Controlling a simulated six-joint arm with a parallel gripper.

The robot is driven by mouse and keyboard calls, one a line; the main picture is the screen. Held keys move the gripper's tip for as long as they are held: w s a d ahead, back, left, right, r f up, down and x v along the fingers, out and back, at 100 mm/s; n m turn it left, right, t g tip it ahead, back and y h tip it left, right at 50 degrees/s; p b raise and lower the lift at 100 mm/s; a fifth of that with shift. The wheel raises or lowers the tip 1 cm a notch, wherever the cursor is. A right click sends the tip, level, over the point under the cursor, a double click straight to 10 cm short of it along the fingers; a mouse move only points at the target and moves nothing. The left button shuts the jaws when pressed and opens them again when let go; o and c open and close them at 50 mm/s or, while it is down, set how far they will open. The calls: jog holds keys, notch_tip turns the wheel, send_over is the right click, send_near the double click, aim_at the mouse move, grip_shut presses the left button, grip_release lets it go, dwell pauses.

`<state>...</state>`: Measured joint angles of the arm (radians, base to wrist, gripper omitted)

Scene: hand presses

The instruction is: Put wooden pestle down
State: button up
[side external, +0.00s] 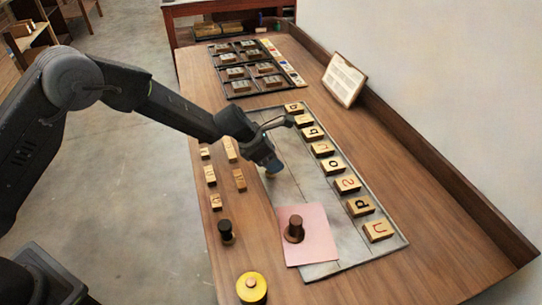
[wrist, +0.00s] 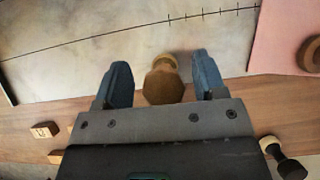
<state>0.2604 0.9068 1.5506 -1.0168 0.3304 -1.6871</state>
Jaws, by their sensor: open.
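The wooden pestle (wrist: 163,82) is brown with a faceted top and a paler round end behind it. In the wrist view it sits between the two fingers of my gripper (wrist: 160,80), with a gap visible on each side. My gripper is open around it, low over the left edge of the pale slab (wrist: 130,35). In the side view my gripper (side external: 270,168) hides most of the pestle. The pestle appears to stand on the slab near that edge; its exact contact is hard to see.
A pink sheet (side external: 312,245) on the slab (side external: 348,240) carries a dark brown knob (side external: 294,230). A black-handled stamp (side external: 226,231) and yellow tin (side external: 251,288) stand nearer the camera. Several letter blocks (side external: 347,184) line the slab's right; smaller blocks (side external: 239,180) lie left of it.

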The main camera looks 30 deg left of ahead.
jog(key=shift+r, duration=0.15)
jog(key=shift+a+r, duration=0.15)
jog(key=shift+r, duration=0.2)
jog(key=v, duration=1.1)
jog(key=shift+s+r, duration=0.2)
jog(key=s+a+r+m+y, duration=0.1)
jog(key=s+a+r+m, duration=0.4)
jog(key=s+r+m, duration=0.85)
jog(key=s+a+m+y, duration=0.1)
jog(key=s+a+m, duration=0.1)
jog(key=s+m, duration=0.2)
jog(key=s+a+m+y, duration=0.1)
jog(key=s+a+m, duration=0.2)
jog(key=s+m, duration=0.2)
jog(key=s+a+m+t+y, duration=0.1)
jog(key=s+a+m, duration=0.2)
jog(key=s, duration=0.6)
jog(key=shift+r+m+y, duration=0.25)
jog(key=shift+m+y, duration=0.15)
jog(key=shift+m, duration=0.25)
